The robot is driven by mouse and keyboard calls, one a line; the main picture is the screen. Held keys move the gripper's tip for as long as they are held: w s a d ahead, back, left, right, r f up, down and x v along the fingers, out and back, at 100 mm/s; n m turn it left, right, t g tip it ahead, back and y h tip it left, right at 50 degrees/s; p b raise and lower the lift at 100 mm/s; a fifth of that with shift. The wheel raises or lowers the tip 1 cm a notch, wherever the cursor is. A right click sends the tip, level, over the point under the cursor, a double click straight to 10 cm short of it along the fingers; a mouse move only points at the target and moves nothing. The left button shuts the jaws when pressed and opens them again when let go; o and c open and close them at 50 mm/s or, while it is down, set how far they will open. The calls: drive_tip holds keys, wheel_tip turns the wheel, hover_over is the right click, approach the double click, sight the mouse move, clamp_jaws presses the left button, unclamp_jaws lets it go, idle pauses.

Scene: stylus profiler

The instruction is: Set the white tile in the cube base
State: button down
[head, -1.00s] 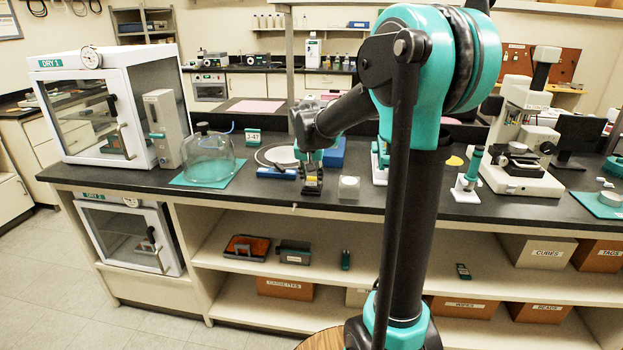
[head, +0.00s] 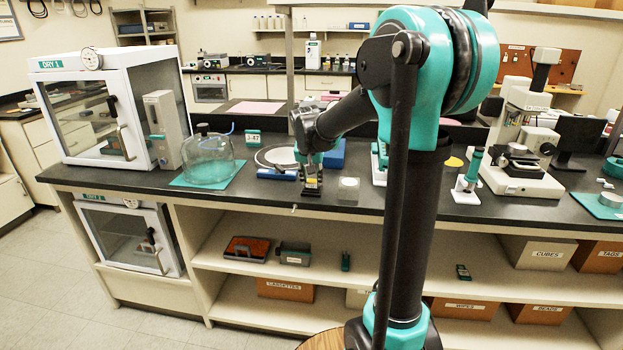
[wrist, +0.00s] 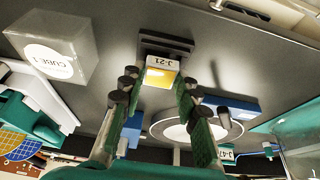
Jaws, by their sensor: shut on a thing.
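My gripper (wrist: 158,85) has its green-padded fingers on either side of a small block tagged J-21 (wrist: 160,75), white at the tag and yellow below. The block sits at a dark slotted holder (wrist: 167,45); I cannot tell whether it is clear of it. In the head view my gripper (head: 312,172) is low over the bench, above the black holder (head: 311,192). A translucent cube marked CUBE 1 (wrist: 62,45) stands beside it, also in the head view (head: 349,188). I cannot make out a separate white tile.
A glass bell jar (head: 207,160) on a teal mat and a white round plate (head: 279,157) stand left of my gripper. A blue block (head: 334,154) is behind it. A teal-and-white stand (head: 468,180) and a white instrument (head: 522,165) are to the right. Bench between is mostly clear.

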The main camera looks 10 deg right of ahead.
drive_tip(key=shift+f, duration=0.4)
idle(0.3)
drive_tip(key=shift+r, duration=0.15)
drive_tip(key=shift+r, duration=0.45)
drive_tip(key=c, duration=1.7)
unclamp_jaws()
clamp_jaws()
drive_tip(key=shift+f, duration=0.6)
drive_tip(key=shift+r, duration=0.15)
